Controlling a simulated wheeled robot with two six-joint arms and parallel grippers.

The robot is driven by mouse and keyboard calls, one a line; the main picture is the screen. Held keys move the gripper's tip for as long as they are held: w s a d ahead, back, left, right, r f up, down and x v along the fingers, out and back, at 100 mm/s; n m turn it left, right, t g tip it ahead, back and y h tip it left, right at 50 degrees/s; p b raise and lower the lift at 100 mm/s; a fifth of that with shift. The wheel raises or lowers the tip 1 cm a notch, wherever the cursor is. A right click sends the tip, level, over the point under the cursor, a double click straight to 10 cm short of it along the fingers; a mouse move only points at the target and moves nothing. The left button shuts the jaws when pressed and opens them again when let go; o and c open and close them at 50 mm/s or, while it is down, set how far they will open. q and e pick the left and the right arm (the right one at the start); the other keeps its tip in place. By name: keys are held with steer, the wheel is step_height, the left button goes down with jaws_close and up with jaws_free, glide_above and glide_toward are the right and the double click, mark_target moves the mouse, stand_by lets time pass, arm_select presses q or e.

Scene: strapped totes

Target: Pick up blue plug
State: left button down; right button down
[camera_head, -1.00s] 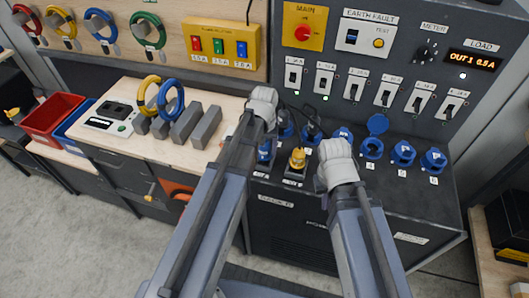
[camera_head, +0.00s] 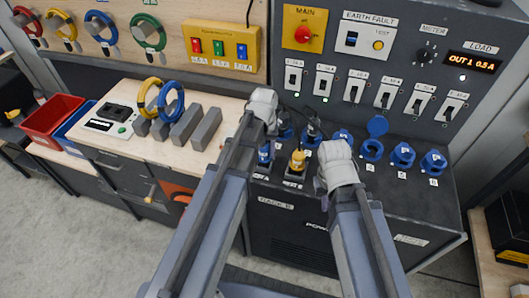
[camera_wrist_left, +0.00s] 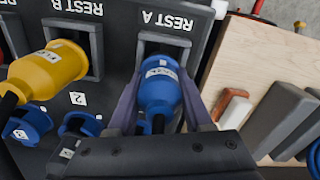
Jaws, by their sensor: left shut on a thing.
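The blue plug (camera_wrist_left: 158,84) sits nose-in at the REST A holder (camera_wrist_left: 163,45) on the black rack. It also shows in the head view (camera_head: 265,155), partly behind my left arm. My left gripper (camera_wrist_left: 160,95) has one finger on each side of the plug and is shut on it. In the head view my left gripper (camera_head: 262,110) is above the rack's left edge; its fingertips are hidden. My right gripper (camera_head: 335,165) is over the rack, right of the yellow plug; its fingers are hidden.
A yellow plug (camera_wrist_left: 45,72) stands in the REST B holder beside the blue plug. Blue sockets (camera_head: 403,155) line the rack, and black cables run near my left gripper. A wooden bench (camera_head: 140,140) with grey blocks (camera_head: 205,128) lies left.

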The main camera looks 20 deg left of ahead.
arm_select(q)
step_height(320, 180, up, 10)
steer(key=p, duration=0.9)
steer(key=shift+p, duration=0.4)
